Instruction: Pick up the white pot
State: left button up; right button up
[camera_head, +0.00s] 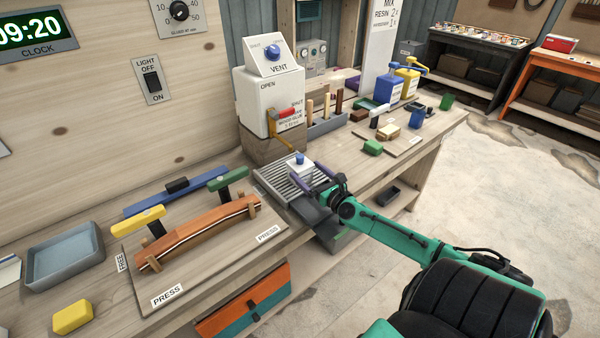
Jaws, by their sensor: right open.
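The white pot (298,170) is a small white block-like vessel with a blue knob on top. It sits on the grey slatted rack (272,181) at the front of the white vent box. My right gripper (305,178) reaches in from the right at the pot. Its fingers are open, one on the far right side of the pot and one on the near side. I cannot tell whether they touch it. My left gripper is not in view.
The white vent box (262,100) with a red lever stands just behind the rack. A wooden press board (190,262) with a curved orange-brown piece lies to the left.

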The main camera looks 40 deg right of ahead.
aim_at(299, 165)
jog(key=w, duration=0.3)
jog(key=w+f, duration=0.1)
jog(key=w, duration=0.1)
jog(key=shift+d, duration=0.15)
jog(key=shift+s+r, duration=0.1)
jog(key=shift+r, duration=0.05)
jog(key=c, duration=1.5)
jog(key=shift+o, duration=0.3)
jog(key=shift+r, duration=0.1)
